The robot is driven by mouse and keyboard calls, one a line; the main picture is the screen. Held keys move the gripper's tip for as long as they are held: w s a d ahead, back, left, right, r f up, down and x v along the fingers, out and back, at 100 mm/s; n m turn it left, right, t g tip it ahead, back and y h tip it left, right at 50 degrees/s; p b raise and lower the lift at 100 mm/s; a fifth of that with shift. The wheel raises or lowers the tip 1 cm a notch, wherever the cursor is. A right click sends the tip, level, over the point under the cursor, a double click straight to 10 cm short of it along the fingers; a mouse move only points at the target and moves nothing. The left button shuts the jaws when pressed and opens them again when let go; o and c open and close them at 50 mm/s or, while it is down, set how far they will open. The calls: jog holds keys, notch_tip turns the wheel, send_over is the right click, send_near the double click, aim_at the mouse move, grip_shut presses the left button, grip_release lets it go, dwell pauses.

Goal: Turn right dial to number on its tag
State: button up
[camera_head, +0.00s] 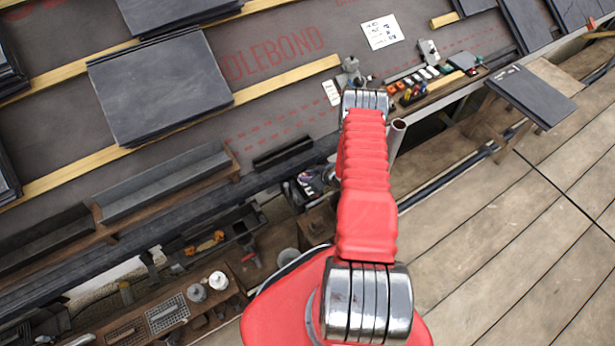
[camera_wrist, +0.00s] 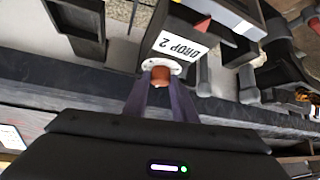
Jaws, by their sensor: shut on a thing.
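In the wrist view a dial with a red-brown knob (camera_wrist: 161,75) on a pale round plate stands on a dark box (camera_wrist: 165,28). A white tag (camera_wrist: 184,48) beside it reads "DROP 2", upside down in the picture. My gripper (camera_wrist: 161,84) has its two fingers on either side of the knob, shut on it. The plate's markings and the knob's setting are too small to read. In the head view my red arm hides the fingers and the dial; I cannot tell there which dial this is.
In the head view stacked slates (camera_head: 160,85) lie on wooden battens at the left. A narrow tray of small tools (camera_head: 435,82) is right of my arm's end. A white sheet (camera_head: 382,32) lies beyond it. Bare planks (camera_head: 500,240) fill the lower right.

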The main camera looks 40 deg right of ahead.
jog(key=shift+d+n+y, duration=0.1)
jog(key=shift+n+y, duration=0.3)
jog(key=shift+n, duration=0.1)
jog(key=shift+w+d+n+g+y, duration=0.15)
jog(key=shift+n+g+y, duration=0.35)
jog(key=shift+n+y, duration=0.55)
jog(key=shift+w+d+n+g+y, duration=0.1)
jog(key=shift+n+g+y, duration=0.4)
jog(key=shift+n, duration=0.65)
jog(key=shift+w+d+n+g+y, duration=0.1)
jog(key=shift+n+g+y, duration=0.4)
jog(key=shift+n, duration=0.6)
jog(key=o, duration=1)
jog(key=shift+o, duration=0.2)
jog(key=shift+s+a+m+t+h, duration=0.15)
jog(key=shift+m+t+h, duration=0.55)
jog(key=shift+m, duration=0.6)
